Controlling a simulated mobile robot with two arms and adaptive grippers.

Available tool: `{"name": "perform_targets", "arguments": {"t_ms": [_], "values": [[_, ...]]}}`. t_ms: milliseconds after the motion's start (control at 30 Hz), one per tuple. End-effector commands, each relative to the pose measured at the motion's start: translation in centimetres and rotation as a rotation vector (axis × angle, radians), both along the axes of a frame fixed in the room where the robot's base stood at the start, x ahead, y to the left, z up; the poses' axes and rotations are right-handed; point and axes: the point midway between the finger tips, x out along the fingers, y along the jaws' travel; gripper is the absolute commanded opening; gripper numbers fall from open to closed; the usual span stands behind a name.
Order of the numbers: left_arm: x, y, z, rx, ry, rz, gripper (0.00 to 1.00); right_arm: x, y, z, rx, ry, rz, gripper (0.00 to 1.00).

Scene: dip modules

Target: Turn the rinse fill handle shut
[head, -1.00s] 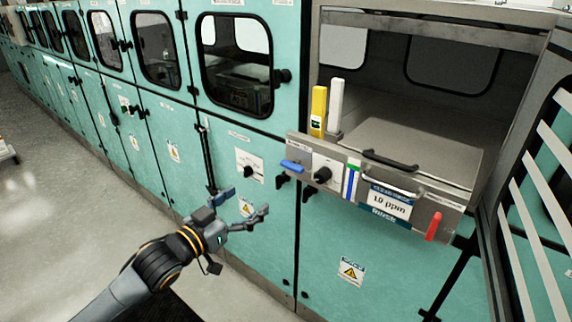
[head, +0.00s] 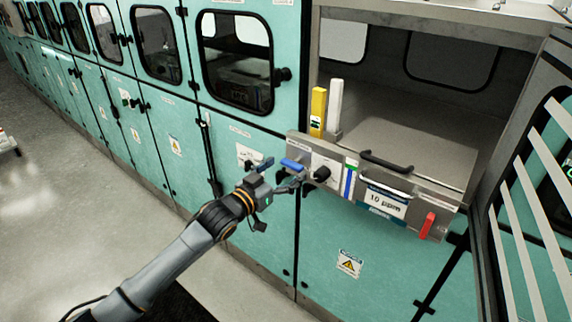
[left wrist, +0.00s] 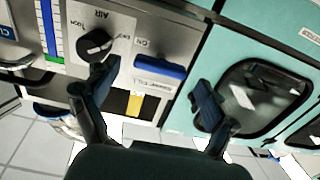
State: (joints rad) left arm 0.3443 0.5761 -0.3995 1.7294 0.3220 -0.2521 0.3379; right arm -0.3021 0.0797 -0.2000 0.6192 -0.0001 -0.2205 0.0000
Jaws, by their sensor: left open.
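The blue handle (head: 292,165) sits on the left part of the grey front panel and lies about level. In the left wrist view the blue handle (left wrist: 160,68) is beside an ON mark and a label ending in FILL (left wrist: 153,86). My left gripper (head: 281,174) is open just in front of the panel's left end, close to the handle. In the left wrist view the fingers of my left gripper (left wrist: 155,88) are spread, with the handle seen between and beyond them. I cannot tell whether a finger touches it. My right gripper is not in view.
A black AIR knob (head: 322,174) is right of the blue handle, near one finger. A red handle (head: 427,225) is at the panel's right end. A black grab bar (head: 388,161), a 10 ppm sign (head: 385,202) and yellow (head: 318,110) and white posts are nearby. Teal cabinets stand left.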

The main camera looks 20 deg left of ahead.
Motion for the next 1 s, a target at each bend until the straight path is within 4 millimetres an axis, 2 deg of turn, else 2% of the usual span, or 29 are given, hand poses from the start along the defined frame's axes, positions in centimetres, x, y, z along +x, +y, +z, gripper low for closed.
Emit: {"name": "perform_targets", "arguments": {"t_ms": [100,400,433,700,1000], "values": [[0.69,-0.22,0.1,0.001,-0.001,0.0,0.85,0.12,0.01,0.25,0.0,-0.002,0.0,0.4],[0.85,-0.33,0.01,0.0,-0.001,0.0,0.85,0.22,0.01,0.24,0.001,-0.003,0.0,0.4],[0.85,-0.33,0.01,0.0,-0.001,0.0,0.83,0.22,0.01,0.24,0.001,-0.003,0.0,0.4],[0.84,-0.3,0.01,0.0,-0.001,0.0,0.31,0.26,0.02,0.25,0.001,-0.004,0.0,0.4],[0.84,-0.32,0.02,0.031,-0.011,0.0,0.31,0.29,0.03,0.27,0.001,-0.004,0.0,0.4]]}}
